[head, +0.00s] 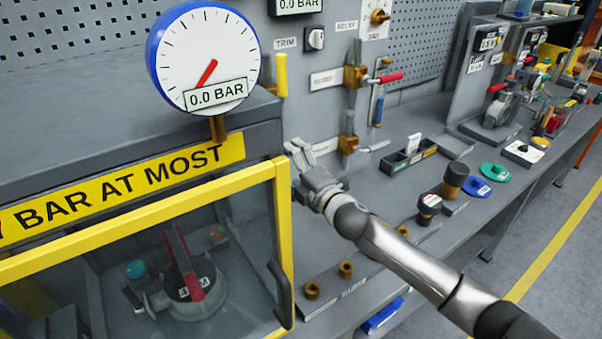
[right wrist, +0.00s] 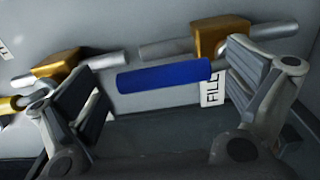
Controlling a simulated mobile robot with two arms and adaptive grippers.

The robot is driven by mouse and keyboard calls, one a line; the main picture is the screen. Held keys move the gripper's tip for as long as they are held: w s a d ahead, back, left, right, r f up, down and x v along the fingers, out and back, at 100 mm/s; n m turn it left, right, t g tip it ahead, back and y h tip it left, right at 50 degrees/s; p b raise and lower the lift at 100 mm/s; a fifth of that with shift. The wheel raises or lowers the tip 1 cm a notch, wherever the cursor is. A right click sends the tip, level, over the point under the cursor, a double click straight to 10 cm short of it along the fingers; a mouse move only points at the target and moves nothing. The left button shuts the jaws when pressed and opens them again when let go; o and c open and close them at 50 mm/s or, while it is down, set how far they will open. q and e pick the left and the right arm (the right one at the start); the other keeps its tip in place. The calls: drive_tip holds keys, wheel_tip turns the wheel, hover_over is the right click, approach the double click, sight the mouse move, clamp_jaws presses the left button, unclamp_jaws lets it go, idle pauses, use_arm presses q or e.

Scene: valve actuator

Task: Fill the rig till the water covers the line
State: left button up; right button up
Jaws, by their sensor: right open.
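The fill valve (head: 348,143) is the lower brass valve on the panel. Its blue lever (head: 378,108) stands upright. In the right wrist view, the blue lever (right wrist: 165,77) lies between and beyond my spread fingers, beside a brass body (right wrist: 218,38) and a label reading FILL (right wrist: 211,88). My right gripper (head: 300,150) is open and empty, left of the valve; I see no contact. The rig (head: 185,283) sits inside the yellow-framed cabinet behind a clear door. I cannot make out a water level or line. My left gripper is not in view.
A gauge (head: 204,58) reads 0.0 BAR above the cabinet door (head: 281,235). An upper brass valve (head: 355,77) has a red lever (head: 388,78). A divided tray (head: 408,160), black-capped parts (head: 455,180) and small brass fittings (head: 345,270) stand on the bench.

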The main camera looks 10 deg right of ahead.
drive_tip(key=v, duration=1.1)
drive_tip(key=shift+s, duration=0.2)
